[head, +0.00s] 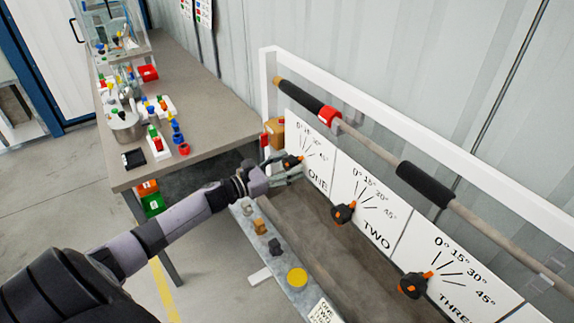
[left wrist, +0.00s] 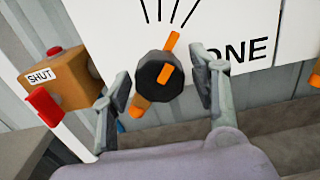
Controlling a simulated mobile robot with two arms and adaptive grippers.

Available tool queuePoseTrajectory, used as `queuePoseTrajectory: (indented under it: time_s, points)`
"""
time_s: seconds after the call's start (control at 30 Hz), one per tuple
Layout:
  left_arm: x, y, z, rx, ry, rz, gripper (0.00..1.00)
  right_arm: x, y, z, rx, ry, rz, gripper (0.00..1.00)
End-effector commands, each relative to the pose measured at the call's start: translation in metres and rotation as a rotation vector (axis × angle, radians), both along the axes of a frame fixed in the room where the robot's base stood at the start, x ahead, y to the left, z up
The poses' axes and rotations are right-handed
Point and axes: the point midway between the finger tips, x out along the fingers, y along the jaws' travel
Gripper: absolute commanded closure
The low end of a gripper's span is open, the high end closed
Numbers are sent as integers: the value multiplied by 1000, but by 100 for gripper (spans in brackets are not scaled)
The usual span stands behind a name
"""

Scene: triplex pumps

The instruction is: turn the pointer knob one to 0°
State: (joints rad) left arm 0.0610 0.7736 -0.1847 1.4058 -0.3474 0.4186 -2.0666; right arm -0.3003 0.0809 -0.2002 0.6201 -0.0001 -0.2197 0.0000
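Pointer knob one (head: 291,162) is a dark round knob with an orange pointer on the white panel marked ONE (head: 318,180). In the left wrist view the knob (left wrist: 153,76) shows close up. Its orange bar runs from lower left to upper right, below the scale lines; the degree numbers are out of that view. My left gripper (head: 284,170) is at the knob, partly covering it in the head view. In the left wrist view my left gripper (left wrist: 160,88) is open, one finger on each side of the knob, with visible gaps. My right gripper is not in view.
Knobs two (head: 343,212) and three (head: 414,285) sit farther right on their panels. An orange box marked SHUT with a red part (left wrist: 72,80) stands left of knob one. A padded rail (head: 365,145) runs above the panels. A cluttered workbench (head: 205,110) stands at left.

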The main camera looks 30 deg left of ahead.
Motion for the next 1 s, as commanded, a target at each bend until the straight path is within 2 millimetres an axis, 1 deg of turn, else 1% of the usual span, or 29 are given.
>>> queuePoseTrajectory:
  time_s: [0.03,0.07,0.77,1.0]
  points:
    - [0,0,0,0,0,0,51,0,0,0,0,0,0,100]
    - [0,0,0,0,0,0,53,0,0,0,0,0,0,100]
    - [0,0,-1,0,1,0,99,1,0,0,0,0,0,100]
    - [-1,0,-1,0,2,0,100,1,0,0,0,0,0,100]
